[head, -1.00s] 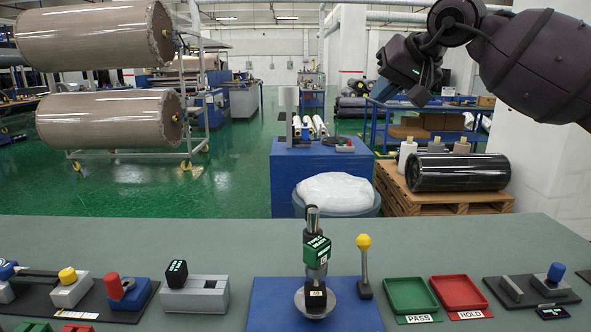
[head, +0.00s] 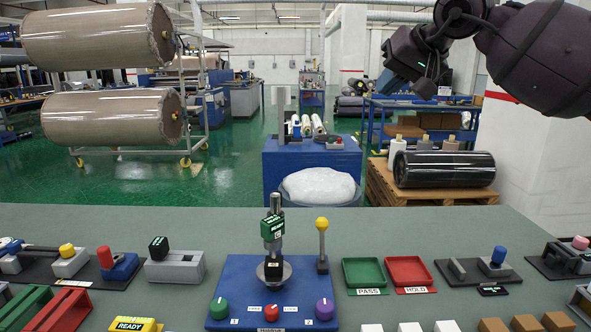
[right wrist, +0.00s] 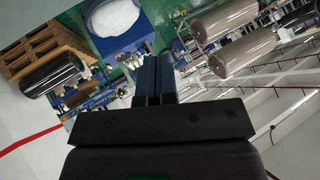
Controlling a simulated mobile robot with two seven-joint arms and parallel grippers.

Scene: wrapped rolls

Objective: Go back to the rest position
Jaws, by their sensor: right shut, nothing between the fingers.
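My right gripper (head: 407,88) is raised at the upper right of the head view, well above the grey-green workbench (head: 385,235) and clear of everything on it. In the right wrist view its two blue fingers (right wrist: 153,80) lie side by side, shut, with nothing between them. My left gripper is in neither view.
On the bench stand a blue control panel (head: 240,270) with knobs, a yellow-topped lever (head: 322,235), a green tray (head: 363,272) and a red tray (head: 408,269). Behind are a black wrapped roll (head: 444,169) on a pallet and large brown rolls (head: 110,116) on a rack.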

